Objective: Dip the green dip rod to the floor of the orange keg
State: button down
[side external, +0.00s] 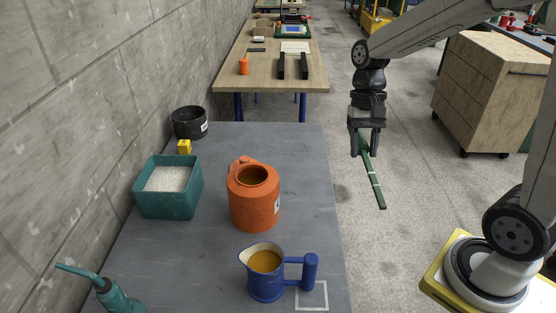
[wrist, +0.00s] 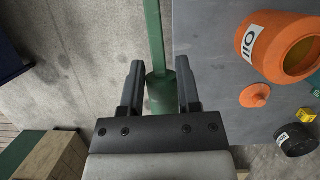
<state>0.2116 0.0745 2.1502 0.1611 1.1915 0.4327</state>
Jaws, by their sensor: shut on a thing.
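My gripper (side external: 367,140) is shut on the green dip rod (side external: 374,180), to the right of the grey table and clear of it. The rod hangs down from the jaws, tilted with its low end to the right, and has pale marks along it. In the wrist view the rod's thick grip (wrist: 160,92) is between the fingers of my gripper (wrist: 160,80). The orange keg (side external: 254,205) stands upright on the table with its round mouth open, left of the rod. In the wrist view the keg (wrist: 270,40) carries an OIL label.
A blue jug (side external: 265,283) of amber liquid stands in front of the keg. A teal bin (side external: 167,198) of white granules, a yellow block (side external: 184,146) and a black pot (side external: 189,122) are behind and left. An orange cap (wrist: 255,95) lies near the keg. A wooden cabinet (side external: 480,100) stands at right.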

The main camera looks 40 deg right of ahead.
aim_at(363, 150)
notch_tip(363, 150, up, 15)
jog(key=t+h, duration=0.2)
jog(key=w+a+n+t+y, duration=0.2)
jog(key=w+a+n+y, duration=0.45)
jog(key=w+n, duration=0.4)
jog(key=w+a+n+t+y, duration=0.2)
jog(key=w+a+n+y, duration=0.45)
jog(key=n, duration=0.65)
jog(key=f, duration=0.2)
jog(key=w+f, duration=0.1)
jog(key=f, duration=0.1)
jog(key=shift+a+f, duration=0.15)
jog(key=shift+f, duration=0.1)
jog(key=shift+f, duration=0.2)
